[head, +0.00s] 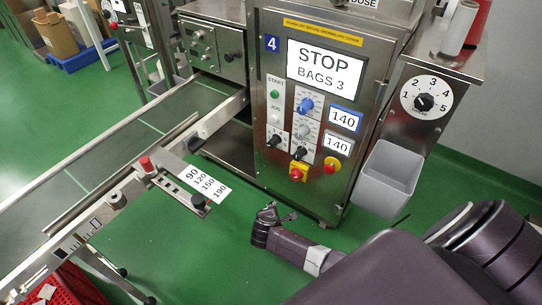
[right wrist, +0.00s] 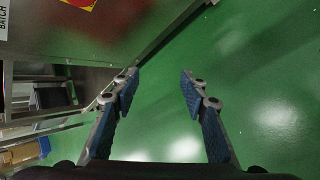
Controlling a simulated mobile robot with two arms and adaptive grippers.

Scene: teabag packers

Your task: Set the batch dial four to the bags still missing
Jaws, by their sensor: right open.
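The packer marked 4 (head: 271,43) stands at the centre of the head view. Its screen (head: 325,68) reads STOP, BAGS 3. A round white dial (head: 405,97) with a black knob (head: 423,102) and numbers 1 to 5 is on the right side; its pointer is too small to read. My right gripper (head: 266,222) is low in front of the cabinet, apart from it. In the right wrist view it (right wrist: 158,80) is open, with only green floor between the fingers. My left gripper is not in view.
A grey bin (head: 388,178) hangs below the white dial. A conveyor (head: 105,140) runs along the left. Green floor is clear beneath the gripper.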

